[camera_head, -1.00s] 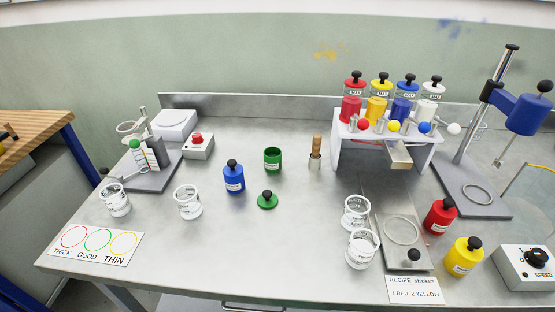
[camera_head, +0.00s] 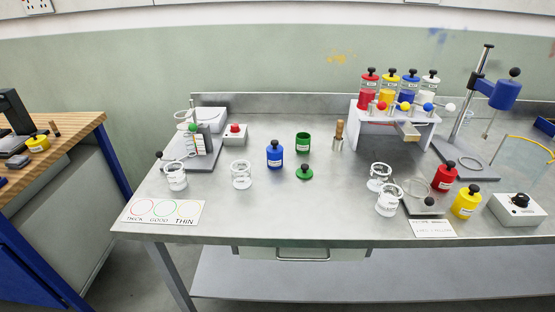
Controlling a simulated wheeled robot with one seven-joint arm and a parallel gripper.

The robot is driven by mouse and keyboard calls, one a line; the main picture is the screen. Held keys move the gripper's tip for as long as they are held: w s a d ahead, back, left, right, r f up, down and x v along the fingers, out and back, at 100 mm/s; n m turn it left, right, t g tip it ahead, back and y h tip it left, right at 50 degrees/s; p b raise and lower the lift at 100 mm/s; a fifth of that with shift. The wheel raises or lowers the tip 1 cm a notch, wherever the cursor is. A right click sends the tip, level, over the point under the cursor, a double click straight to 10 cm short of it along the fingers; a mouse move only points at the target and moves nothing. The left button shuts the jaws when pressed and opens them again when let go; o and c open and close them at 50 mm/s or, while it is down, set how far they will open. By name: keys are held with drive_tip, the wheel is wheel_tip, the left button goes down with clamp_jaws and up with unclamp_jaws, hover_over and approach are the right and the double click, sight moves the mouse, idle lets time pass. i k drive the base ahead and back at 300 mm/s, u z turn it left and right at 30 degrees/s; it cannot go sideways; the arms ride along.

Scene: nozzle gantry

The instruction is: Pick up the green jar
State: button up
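The green jar (camera_head: 303,142) stands upright and open on the metal bench, near the middle. Its green lid (camera_head: 304,173) with a black knob lies on the bench just in front of it. A blue jar (camera_head: 275,155) with a black knob stands to its left. My gripper is not in view.
A wooden-handled tool (camera_head: 338,134) stands right of the green jar. Clear cups (camera_head: 241,174) stand left and right. A dispenser rack (camera_head: 387,125) with several coloured bottles is at the back right. Red (camera_head: 444,176) and yellow (camera_head: 466,201) jars stand at the right. A drawer (camera_head: 303,254) is below.

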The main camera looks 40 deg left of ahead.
sight(303, 140)
drive_tip(key=z, duration=0.05)
drive_tip(key=k, duration=1.25)
drive_tip(key=u, duration=0.75)
drive_tip(key=i, duration=1)
drive_tip(key=z, duration=0.05)
